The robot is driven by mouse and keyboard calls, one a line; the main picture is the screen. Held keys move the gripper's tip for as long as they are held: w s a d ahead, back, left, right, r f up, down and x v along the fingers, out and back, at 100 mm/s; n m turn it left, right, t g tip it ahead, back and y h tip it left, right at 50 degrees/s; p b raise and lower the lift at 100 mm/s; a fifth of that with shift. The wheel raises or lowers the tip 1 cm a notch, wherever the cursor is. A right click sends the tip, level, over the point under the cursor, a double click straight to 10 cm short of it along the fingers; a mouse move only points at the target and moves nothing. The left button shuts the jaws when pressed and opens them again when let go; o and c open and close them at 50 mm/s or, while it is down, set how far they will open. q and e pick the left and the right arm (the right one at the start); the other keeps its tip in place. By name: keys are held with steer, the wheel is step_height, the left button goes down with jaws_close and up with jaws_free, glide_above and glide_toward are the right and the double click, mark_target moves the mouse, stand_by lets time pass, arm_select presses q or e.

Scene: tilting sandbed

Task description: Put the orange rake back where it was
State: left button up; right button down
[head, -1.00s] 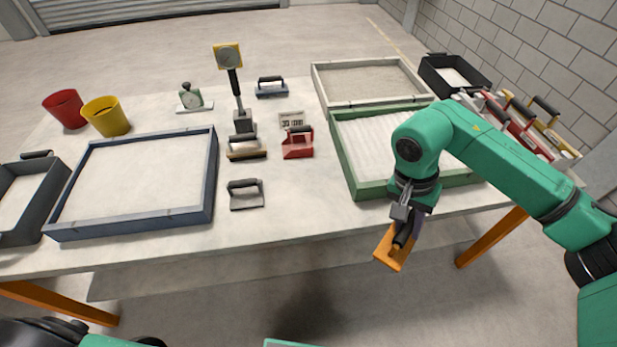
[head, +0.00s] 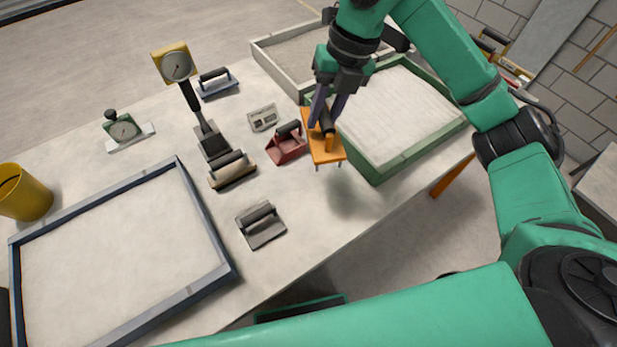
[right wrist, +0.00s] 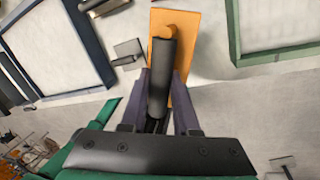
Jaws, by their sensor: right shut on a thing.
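The orange rake (head: 325,150) has a flat orange plate, a dark bar handle and short prongs below. My right gripper (head: 322,118) is shut on its handle and holds it above the table, between the red scoop and the green-framed tray. A shadow lies on the table below it. In the right wrist view the rake (right wrist: 182,95) shows its orange plate behind the dark handle, which sits between the fingers (right wrist: 160,92). My left gripper is not in view.
A red scoop (head: 287,150) is close left of the rake. The green tray (head: 378,176) is at its right. A grey float (head: 261,228), a wooden-bodied tool (head: 232,172) and a blue-framed tray (head: 205,215) lie further left. Bare table lies in front of the rake.

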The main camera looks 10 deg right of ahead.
steer(key=f+p, duration=0.1)
steer(key=f, duration=0.5)
steer(key=f+p, duration=0.1)
steer(key=f, duration=0.5)
steer(key=f+p, duration=0.1)
steer(key=f, duration=0.5)
steer(key=shift+s+d+p, duration=0.25)
steer(key=shift+d+p, duration=0.05)
steer(key=shift+d, duration=0.1)
steer(key=shift+f, duration=0.5)
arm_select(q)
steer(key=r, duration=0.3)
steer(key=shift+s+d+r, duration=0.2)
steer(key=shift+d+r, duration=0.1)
arm_select(e)
steer(key=c, duration=0.7)
jaws_free()
steer(key=shift+r, duration=0.1)
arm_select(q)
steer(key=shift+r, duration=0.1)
arm_select(e)
steer(key=shift+o, duration=0.2)
steer(key=shift+r, duration=0.1)
arm_select(q)
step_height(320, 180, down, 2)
steer(key=b, duration=0.2)
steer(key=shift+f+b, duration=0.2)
steer(key=shift+b, duration=0.1)
arm_select(e)
steer(key=v, duration=1.2)
